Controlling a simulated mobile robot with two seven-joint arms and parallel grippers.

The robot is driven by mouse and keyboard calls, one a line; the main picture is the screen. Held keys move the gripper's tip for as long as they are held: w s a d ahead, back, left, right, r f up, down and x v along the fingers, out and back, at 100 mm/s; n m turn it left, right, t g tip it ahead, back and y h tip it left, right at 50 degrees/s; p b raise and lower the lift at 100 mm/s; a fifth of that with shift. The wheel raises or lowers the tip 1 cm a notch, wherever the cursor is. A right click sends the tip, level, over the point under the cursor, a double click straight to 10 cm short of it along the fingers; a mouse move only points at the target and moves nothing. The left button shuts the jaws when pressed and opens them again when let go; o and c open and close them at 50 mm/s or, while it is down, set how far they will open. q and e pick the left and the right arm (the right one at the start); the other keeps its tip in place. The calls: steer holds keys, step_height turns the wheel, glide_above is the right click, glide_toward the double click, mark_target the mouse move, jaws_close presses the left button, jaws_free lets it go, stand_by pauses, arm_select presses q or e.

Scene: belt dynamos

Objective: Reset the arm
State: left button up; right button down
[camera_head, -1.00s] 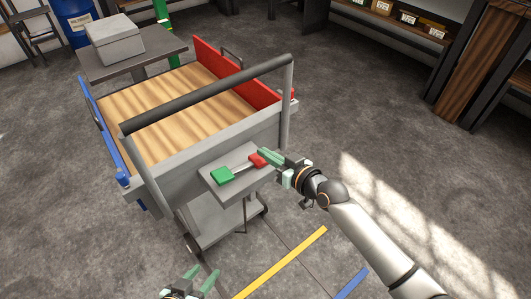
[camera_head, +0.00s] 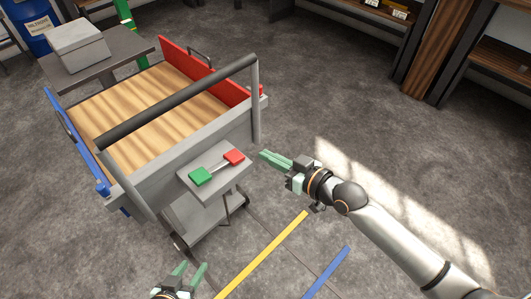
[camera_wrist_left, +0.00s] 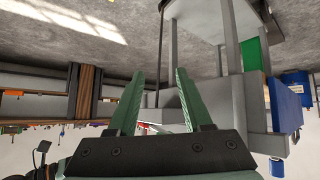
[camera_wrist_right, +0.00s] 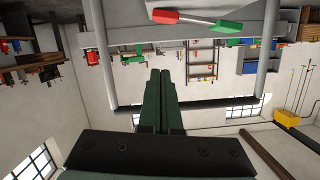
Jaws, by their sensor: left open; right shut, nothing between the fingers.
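My right gripper (camera_head: 276,160) is shut and empty, to the right of the cart's small grey shelf and clear of it. Its closed green fingers also show in the right wrist view (camera_wrist_right: 165,95). My left gripper (camera_head: 188,275) is open and empty at the bottom of the head view, below the cart. Its spread fingers show in the left wrist view (camera_wrist_left: 157,105). On the shelf (camera_head: 222,183) lies a bar with a green block (camera_head: 200,176) at one end and a red block (camera_head: 234,157) at the other.
The cart (camera_head: 190,138) has a wooden bed, a dark handle (camera_head: 170,105), a blue side (camera_head: 75,140) and a red side (camera_head: 195,65). A grey box (camera_head: 78,46) sits on a table behind it. Floor right of the cart is open, with yellow (camera_head: 262,255) and blue (camera_head: 326,273) stripes.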

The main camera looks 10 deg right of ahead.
arm_select(q)
steer(key=shift+s, duration=0.15)
steer(key=shift+r, duration=0.1)
step_height(320, 180, up, 8)
steer(key=s+a+p, duration=0.1)
steer(key=a+p, duration=0.2)
steer(key=p, duration=0.7)
steer(key=shift+s+n+y+p, duration=0.15)
steer(key=shift+n+y+p, duration=0.15)
steer(key=shift+y+p, duration=0.1)
arm_select(e)
steer(key=s+d+f+m+g+h, duration=0.1)
steer(key=s+d+f+m+h, duration=0.1)
steer(key=s, duration=0.8)
steer(key=s+d+f+m+g+h, duration=0.1)
steer(key=s+d+f+h, duration=0.4)
steer(key=s, duration=0.4)
steer(key=shift+s+d+f+m+g, duration=0.3)
steer(key=shift+s+d+f+m, duration=0.1)
steer(key=shift+d+f, duration=0.3)
arm_select(q)
steer(key=shift+d, duration=0.15)
arm_select(e)
steer(key=shift+d+r, duration=0.1)
steer(key=shift+d, duration=0.05)
